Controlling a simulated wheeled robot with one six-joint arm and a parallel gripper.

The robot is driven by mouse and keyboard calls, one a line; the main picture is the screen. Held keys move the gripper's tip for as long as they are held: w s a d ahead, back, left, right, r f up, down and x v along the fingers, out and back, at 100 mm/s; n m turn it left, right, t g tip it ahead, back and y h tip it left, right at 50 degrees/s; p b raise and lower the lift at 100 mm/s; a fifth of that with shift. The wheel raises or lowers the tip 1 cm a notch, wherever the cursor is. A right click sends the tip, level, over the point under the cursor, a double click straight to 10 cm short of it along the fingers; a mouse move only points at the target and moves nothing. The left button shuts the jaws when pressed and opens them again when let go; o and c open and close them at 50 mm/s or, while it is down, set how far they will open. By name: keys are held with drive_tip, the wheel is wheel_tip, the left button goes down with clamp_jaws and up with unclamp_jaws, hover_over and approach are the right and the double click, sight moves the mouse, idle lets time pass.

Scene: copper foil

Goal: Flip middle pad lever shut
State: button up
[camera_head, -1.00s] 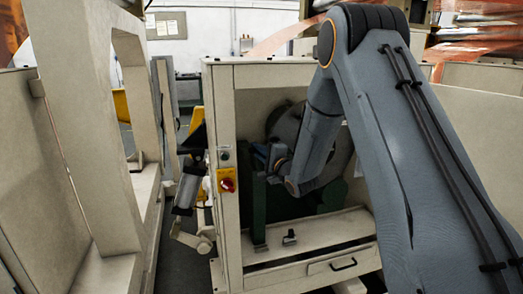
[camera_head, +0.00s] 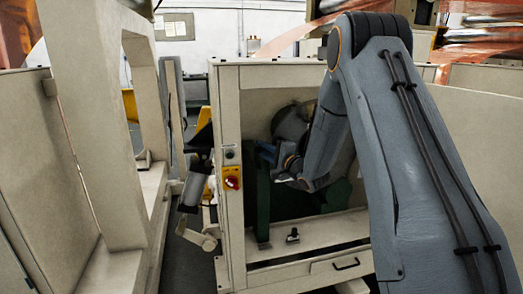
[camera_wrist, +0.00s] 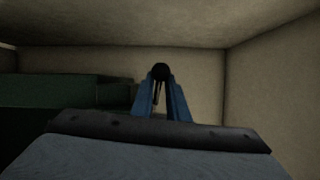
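My gripper (camera_head: 267,150) reaches into the open front of the cream cabinet (camera_head: 225,100), beside a dark green upright (camera_head: 263,205). In the wrist view its two blue fingers (camera_wrist: 160,90) point away and come close together in perspective. A dark round knob-like piece (camera_wrist: 160,71) shows at their tips, with a thin dark stem below it between the fingers. I cannot tell whether the fingers touch it or whether it is a lever's end. No pad lever can be made out clearly. My arm hides the cabinet's right part.
A small dark fitting (camera_head: 293,236) sits on the cabinet's lower ledge. A red and yellow switch (camera_head: 232,178) is on the left post. In the wrist view, green blocks (camera_wrist: 65,92) lie left of the fingers, and cream walls (camera_wrist: 275,75) close in behind and at right.

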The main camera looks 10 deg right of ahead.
drive_tip(key=shift+o, duration=0.9)
drive_tip(key=shift+s+a, duration=0.15)
drive_tip(key=shift+a, duration=0.35)
drive_tip(key=shift+d+f, duration=0.1)
drive_tip(key=shift+d, duration=0.3)
drive_tip(key=b+v, duration=0.1)
drive_tip(key=v, duration=0.6)
drive_tip(key=shift+s, duration=0.4)
